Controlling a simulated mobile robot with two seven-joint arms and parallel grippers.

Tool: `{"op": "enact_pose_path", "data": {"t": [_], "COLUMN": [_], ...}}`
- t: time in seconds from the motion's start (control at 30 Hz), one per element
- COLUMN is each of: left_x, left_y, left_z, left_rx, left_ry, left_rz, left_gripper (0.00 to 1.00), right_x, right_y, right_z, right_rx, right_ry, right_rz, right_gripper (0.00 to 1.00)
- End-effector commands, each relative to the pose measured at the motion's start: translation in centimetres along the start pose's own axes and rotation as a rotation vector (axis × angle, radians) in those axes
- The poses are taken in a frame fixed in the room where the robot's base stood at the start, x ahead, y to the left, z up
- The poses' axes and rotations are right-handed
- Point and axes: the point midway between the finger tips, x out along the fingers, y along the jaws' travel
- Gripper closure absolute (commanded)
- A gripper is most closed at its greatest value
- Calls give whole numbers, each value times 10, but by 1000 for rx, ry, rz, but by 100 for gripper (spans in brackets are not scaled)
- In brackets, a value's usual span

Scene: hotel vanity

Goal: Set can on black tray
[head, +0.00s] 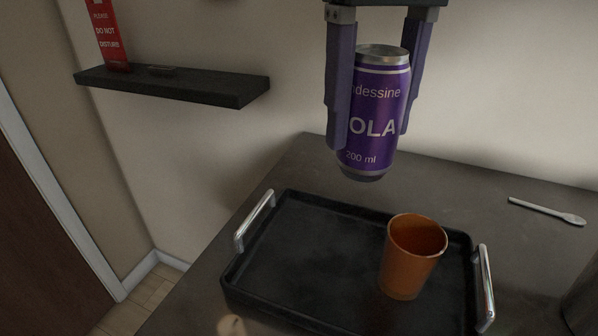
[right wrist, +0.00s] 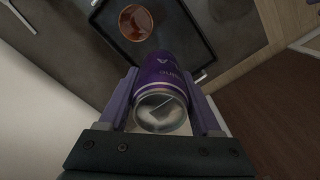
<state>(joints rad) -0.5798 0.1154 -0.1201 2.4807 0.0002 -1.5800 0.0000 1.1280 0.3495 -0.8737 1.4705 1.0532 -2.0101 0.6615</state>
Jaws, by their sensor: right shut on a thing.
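A purple cola can (head: 375,115) is held upright between the fingers of my right gripper (head: 375,130). The gripper is shut on it, with the can above the rear edge of the black tray. The can also shows in the right wrist view (right wrist: 160,85), top towards the camera, between the fingers (right wrist: 163,115). The black tray (head: 300,255) with two metal handles lies on the dark counter; part of it shows in the right wrist view (right wrist: 185,30). An orange cup (head: 410,257) stands on the tray's right part. My left gripper is not in view.
A white spoon (head: 547,211) lies on the counter (head: 470,185) at the right. A dark wall shelf (head: 175,85) with a red door sign (head: 108,38) is at the upper left. The tray's left and middle parts are clear.

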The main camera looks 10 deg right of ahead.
Motion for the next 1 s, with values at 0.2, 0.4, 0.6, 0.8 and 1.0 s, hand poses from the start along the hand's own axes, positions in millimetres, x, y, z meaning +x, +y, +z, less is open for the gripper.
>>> {"op": "enact_pose_path", "data": {"t": [0.2,0.4,0.6,0.8,1.0], "left_x": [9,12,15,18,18], "left_y": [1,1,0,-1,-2], "left_z": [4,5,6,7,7], "left_rx": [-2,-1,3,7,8], "left_ry": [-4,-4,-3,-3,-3], "left_rz": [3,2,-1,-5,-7], "left_gripper": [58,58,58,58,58], "right_x": [66,99,121,146,146], "right_y": [0,0,0,0,0], "right_z": [1,0,1,0,0], "right_rx": [0,0,-1,-1,-2], "right_ry": [-4,0,-1,0,2], "right_rz": [1,1,2,1,1], "right_gripper": [100,100,100,100,100]}}
